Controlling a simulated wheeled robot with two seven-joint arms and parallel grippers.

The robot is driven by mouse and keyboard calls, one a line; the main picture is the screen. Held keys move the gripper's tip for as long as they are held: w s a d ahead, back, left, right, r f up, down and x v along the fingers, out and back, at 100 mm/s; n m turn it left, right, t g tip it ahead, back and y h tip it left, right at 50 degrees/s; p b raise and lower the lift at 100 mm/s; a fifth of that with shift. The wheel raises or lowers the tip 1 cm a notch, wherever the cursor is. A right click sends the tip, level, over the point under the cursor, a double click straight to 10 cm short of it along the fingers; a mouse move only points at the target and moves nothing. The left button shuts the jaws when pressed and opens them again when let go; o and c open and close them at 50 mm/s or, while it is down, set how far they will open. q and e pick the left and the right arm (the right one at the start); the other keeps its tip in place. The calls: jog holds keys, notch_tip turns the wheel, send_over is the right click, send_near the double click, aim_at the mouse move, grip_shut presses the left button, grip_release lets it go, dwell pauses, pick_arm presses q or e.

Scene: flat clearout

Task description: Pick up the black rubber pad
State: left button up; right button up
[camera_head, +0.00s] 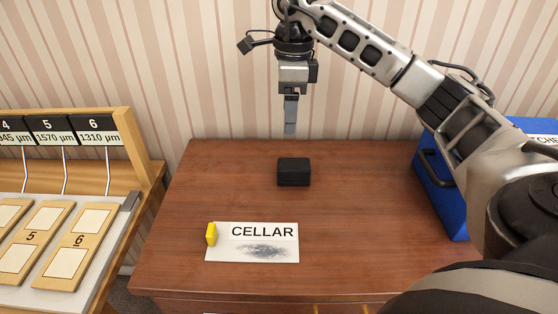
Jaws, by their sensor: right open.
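The black rubber pad (294,172) is a small dark block lying on the brown wooden table, towards its back edge. My right gripper (290,130) hangs above the pad and points down. Its fingers are seen edge-on, and its tip shows just above the pad in the picture, apart from it. The jaws are open and nothing shows between them. My left gripper is out of view.
A white card marked CELLAR (252,243), with a grey smudge and a yellow piece (211,234) at its left end, lies in front on the table (200,190). A blue case (445,205) stands at right. A wooden rack (150,165) with numbered tiles is at left.

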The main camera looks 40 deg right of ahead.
aim_at(289, 163)
jog(key=f, duration=0.6)
jog(key=d+f+b, duration=0.1)
jog(key=f, duration=0.2)
jog(key=shift+s+f, duration=0.1)
jog(key=shift+s, duration=0.05)
jog(key=shift+f, duration=0.5)
jog(key=f, duration=0.5)
jog(key=shift+a+p, duration=0.3)
jog(key=shift+a, duration=0.05)
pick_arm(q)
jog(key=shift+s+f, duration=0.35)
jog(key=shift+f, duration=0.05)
pick_arm(e)
jog(key=c, duration=1.1)
